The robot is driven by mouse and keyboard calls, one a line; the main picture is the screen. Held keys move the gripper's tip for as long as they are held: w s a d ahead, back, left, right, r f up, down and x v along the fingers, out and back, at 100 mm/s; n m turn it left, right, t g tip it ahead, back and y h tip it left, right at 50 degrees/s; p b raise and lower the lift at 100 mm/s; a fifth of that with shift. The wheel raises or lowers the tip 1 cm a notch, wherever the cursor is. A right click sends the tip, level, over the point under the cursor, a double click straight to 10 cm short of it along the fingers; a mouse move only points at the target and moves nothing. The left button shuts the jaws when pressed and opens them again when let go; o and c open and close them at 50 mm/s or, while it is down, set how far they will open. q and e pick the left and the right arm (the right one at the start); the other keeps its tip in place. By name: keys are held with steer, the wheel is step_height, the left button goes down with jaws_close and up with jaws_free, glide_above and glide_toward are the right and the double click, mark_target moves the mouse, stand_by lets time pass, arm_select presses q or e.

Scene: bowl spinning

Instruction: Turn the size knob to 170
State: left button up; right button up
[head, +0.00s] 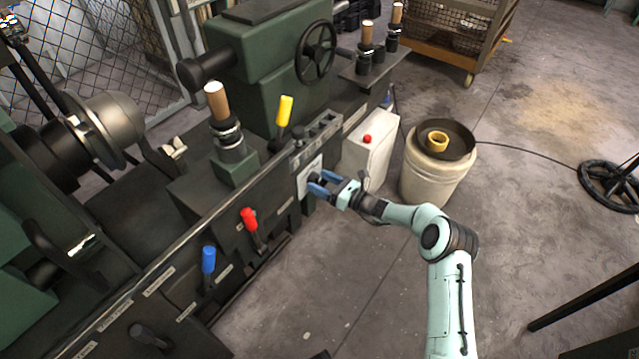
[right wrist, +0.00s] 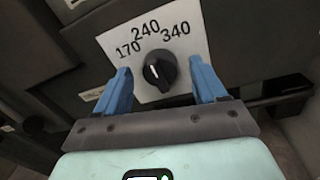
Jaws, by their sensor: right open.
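The size knob (right wrist: 160,70) is a round black knob on a white plate (right wrist: 188,22) marked 170, 240 and 340 in the right wrist view. Its white pointer line points up and slightly left, roughly toward 240. My right gripper (right wrist: 160,92) is open, with one blue finger on each side of the knob and gaps showing between fingers and knob. In the head view my right gripper (head: 320,184) is at the machine's front panel, by the white plate (head: 304,178), and largely hides the knob. My left gripper is in neither view.
The dark machine has a red lever (head: 249,218), a blue lever (head: 208,260) and a yellow lever (head: 285,110). A white box with a red button (head: 367,139) and a bucket (head: 430,180) stand close to my right gripper. Grey floor (head: 350,270) is open in front.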

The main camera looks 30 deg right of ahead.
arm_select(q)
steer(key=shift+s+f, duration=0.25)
arm_select(e)
steer(key=shift+w+a, duration=0.2)
steer(key=shift+w, duration=0.25)
steer(key=shift+c, duration=0.4)
steer(key=c, duration=1)
steer(key=n, duration=0.5)
steer(key=shift+s+a+r+p, duration=0.1)
steer(key=shift+r+p, duration=0.05)
steer(key=shift+p, duration=0.25)
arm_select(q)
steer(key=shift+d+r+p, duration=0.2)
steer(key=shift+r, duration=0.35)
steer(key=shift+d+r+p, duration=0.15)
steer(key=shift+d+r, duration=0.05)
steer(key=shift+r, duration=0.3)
arm_select(e)
steer(key=shift+n+h, duration=0.3)
steer(key=shift+n, duration=1.5)
steer(key=o, duration=1.1)
